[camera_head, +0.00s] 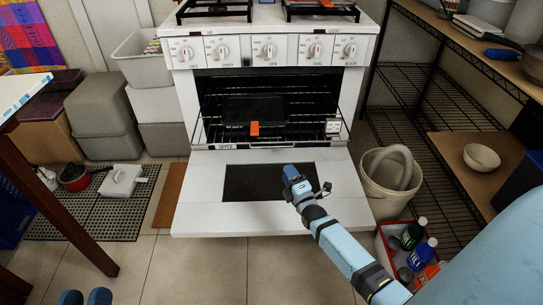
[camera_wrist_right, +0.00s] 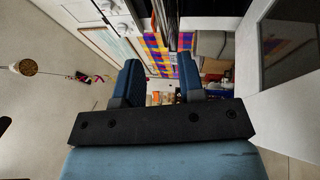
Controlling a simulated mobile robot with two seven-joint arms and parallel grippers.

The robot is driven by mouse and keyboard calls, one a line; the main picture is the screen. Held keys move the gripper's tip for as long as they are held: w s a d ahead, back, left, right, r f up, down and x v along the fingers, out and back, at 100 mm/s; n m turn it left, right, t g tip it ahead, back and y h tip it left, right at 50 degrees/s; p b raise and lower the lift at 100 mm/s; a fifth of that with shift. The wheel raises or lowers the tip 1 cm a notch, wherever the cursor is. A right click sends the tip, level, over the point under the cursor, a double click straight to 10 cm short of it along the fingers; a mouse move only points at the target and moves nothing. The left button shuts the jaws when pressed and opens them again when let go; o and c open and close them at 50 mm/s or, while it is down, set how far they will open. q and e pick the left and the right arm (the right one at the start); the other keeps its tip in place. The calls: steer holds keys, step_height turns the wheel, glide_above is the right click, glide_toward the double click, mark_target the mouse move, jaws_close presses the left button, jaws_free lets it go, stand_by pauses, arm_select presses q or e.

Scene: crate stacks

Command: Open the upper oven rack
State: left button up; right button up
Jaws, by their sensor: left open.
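The white oven (camera_head: 186,105) stands ahead with its door (camera_head: 215,210) folded down flat. Wire racks show inside, and the front of one rack (camera_head: 300,135) is near the opening.
A dark pan-like item (camera_head: 252,108) with an orange tag lies inside the oven. A cream bucket (camera_head: 378,190) and a red crate (camera_head: 381,246) of bottles stand right of the door. Grey crates (camera_head: 101,105) are stacked at left. The tiled floor in front is clear.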

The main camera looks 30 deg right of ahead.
steer(key=b+x, duration=0.4)
steer(key=x, duration=0.8)
steer(key=shift+w, duration=0.25)
arm_select(q)
step_height(320, 180, down, 7)
steer(key=g, duration=0.3)
steer(key=shift+d+m+b, duration=0.3)
steer(key=shift+b, duration=0.05)
arm_select(e)
steer(key=shift+w+d+r, duration=0.1)
steer(key=shift+w+r, duration=0.1)
steer(key=shift+w, duration=0.45)
